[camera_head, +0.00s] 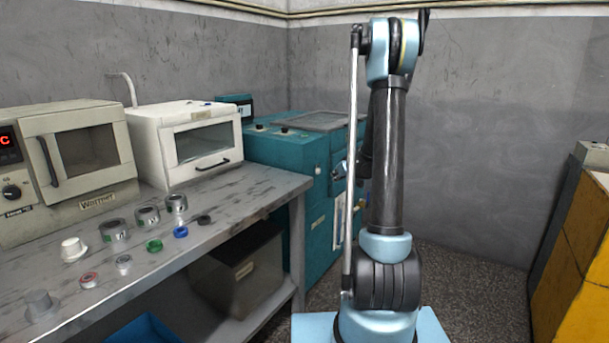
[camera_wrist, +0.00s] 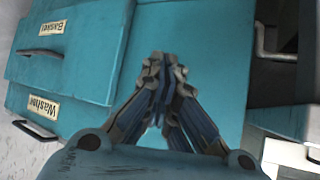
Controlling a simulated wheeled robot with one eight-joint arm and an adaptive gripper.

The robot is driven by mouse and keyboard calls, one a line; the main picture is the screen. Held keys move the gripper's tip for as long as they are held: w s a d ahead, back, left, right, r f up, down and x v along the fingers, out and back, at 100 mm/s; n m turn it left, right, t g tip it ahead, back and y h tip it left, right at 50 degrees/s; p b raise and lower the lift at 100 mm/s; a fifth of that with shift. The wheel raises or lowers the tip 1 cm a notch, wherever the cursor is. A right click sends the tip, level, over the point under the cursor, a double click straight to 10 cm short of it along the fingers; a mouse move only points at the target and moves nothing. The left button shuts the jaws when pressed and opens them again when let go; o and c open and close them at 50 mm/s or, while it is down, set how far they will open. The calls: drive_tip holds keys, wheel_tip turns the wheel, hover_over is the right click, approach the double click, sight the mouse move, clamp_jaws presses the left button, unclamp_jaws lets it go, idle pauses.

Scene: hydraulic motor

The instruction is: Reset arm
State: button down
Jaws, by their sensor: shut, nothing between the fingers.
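My arm (camera_head: 388,160) stands upright in the middle of the head view, blue and black. My gripper (camera_wrist: 160,65) shows in the wrist view, its fingertips together and nothing between them. It is in front of a teal machine (camera_wrist: 90,65) with labels that read "Basket" and "Washer". In the head view the gripper is mostly hidden behind the arm, near the teal machine (camera_head: 290,155). I cannot tell how far the fingertips are from the machine's surface.
A grey workbench (camera_head: 225,195) at left holds an oven (camera_head: 85,150), a white box with a window (camera_head: 190,140) and several small parts, among them a green ring (camera_head: 154,246) and a blue ring (camera_head: 181,232). A yellow cabinet (camera_head: 575,265) stands at right. Floor between is clear.

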drive_tip(key=s+a+r+g, duration=0.1)
drive_tip(key=s+r, duration=0.1)
drive_tip(key=s, duration=0.6)
drive_tip(key=s+a+r+m+g+h, duration=0.1)
drive_tip(key=s+a+r+g, duration=0.1)
drive_tip(key=s, duration=0.6)
drive_tip(key=s+a+r+g, duration=0.1)
drive_tip(key=s+r, duration=0.2)
drive_tip(key=s, duration=0.6)
drive_tip(key=s+d+f+m+g+h, duration=0.1)
drive_tip(key=s+f, duration=0.2)
drive_tip(key=s, duration=1.1)
drive_tip(key=s+d+f+m+g+h, duration=0.2)
drive_tip(key=s+f, duration=0.2)
drive_tip(key=s, duration=1)
drive_tip(key=shift+d+f, duration=0.2)
drive_tip(key=shift+d, duration=0.05)
